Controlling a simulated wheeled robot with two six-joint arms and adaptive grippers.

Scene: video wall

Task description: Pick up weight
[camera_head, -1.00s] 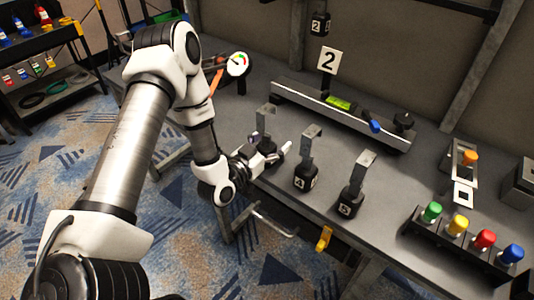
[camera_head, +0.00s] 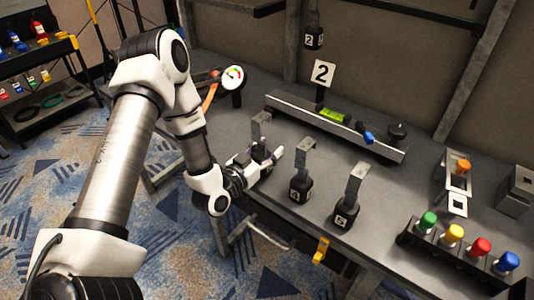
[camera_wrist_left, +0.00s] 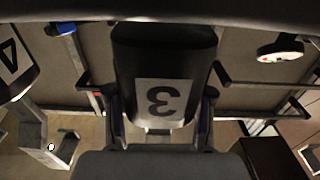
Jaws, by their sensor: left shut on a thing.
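My left gripper (camera_head: 266,158) is at the leftmost of the hooked weights on the bench and is shut on it. This black weight shows its metal hook strip (camera_head: 260,128) above the fingers; its body is mostly hidden by the gripper in the head view. In the left wrist view the dark weight (camera_wrist_left: 163,60) carries a pale label with a 3, seen upside down, with a finger on each side. Whether it touches the bench is hard to tell. My right gripper is not in view.
Two more hooked weights, marked 4 (camera_head: 301,188) and probably 5 (camera_head: 345,216), stand to the right. A rail with a green level (camera_head: 334,116) lies behind. Coloured knobs (camera_head: 453,233) stand front right.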

